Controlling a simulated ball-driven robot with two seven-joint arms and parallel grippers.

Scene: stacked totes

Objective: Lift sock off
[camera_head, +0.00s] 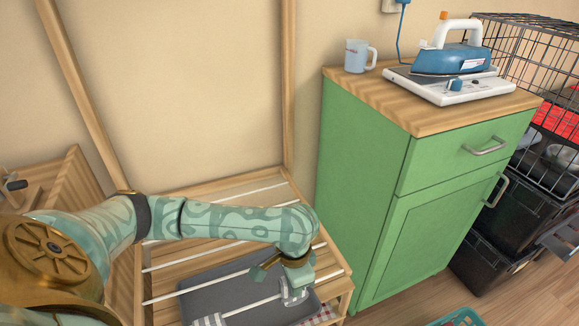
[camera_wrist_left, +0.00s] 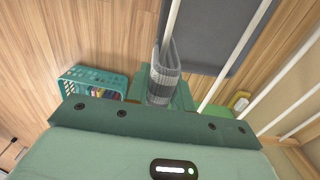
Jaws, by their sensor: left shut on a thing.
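A grey checked sock (camera_head: 292,293) hangs over a white rod of a wooden drying rack (camera_head: 340,268). It also shows in the left wrist view (camera_wrist_left: 165,75), striped in greys, with the rod running into its top. My left gripper (camera_head: 299,274) reaches down to the rack from the left and is shut on this sock. The gripper's green fingers hide part of the sock. The sock still lies against the rod. My right gripper is not in view.
A grey tray (camera_head: 225,284) lies under the rods. A second checked cloth (camera_head: 208,321) is at the bottom edge. A green cabinet (camera_head: 365,190) stands close right of the rack, with a mug (camera_head: 355,56) and iron (camera_head: 450,58) on top. A teal basket (camera_wrist_left: 88,82) is on the floor.

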